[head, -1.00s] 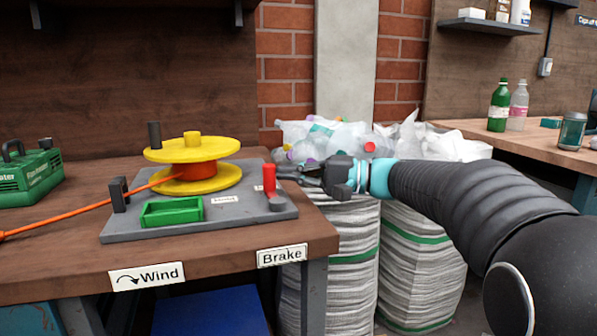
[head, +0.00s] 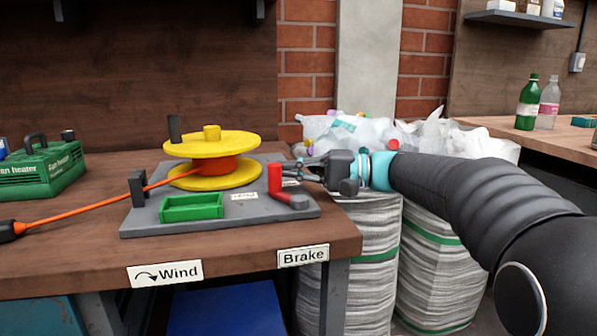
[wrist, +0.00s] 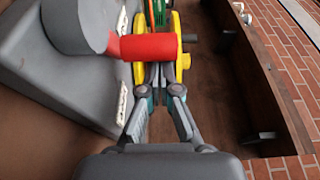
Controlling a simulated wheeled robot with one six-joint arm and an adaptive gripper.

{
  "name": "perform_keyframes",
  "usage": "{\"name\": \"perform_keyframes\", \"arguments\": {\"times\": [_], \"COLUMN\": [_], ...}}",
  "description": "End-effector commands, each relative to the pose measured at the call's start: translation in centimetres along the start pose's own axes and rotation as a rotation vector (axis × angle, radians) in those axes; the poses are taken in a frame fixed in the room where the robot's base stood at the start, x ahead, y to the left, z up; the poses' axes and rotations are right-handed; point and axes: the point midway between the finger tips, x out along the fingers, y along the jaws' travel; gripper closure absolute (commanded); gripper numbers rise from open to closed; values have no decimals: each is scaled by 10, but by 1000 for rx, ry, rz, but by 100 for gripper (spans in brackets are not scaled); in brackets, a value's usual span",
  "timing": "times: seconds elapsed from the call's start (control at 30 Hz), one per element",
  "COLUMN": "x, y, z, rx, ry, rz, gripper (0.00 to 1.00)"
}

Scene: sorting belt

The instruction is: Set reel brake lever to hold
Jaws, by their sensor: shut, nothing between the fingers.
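My gripper (head: 288,172) is shut and empty, just right of the handle. In the wrist view the red handle (wrist: 148,46) lies across the picture in front of my fingertips (wrist: 158,76); whether they touch is unclear. A small white label (head: 243,196) lies left of the lever, too blurred to read surely. Another is partly hidden behind the handle.
The yellow reel (head: 212,145) with an orange cord stands left of the lever. A green tray (head: 192,207) sits in front of it. Filled sacks (head: 365,240) stand right of the bench under my arm. A "Brake" sign (head: 303,256) marks the bench's front edge.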

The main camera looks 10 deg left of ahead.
Motion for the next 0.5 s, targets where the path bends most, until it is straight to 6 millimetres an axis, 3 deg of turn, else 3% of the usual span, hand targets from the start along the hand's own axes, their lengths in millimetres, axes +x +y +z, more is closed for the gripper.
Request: {"name": "perform_keyframes", "arguments": {"times": [0.5], "x": [10], "y": [0], "z": [5], "rx": [0], "ry": [1], "rz": [0], "gripper": [100]}}
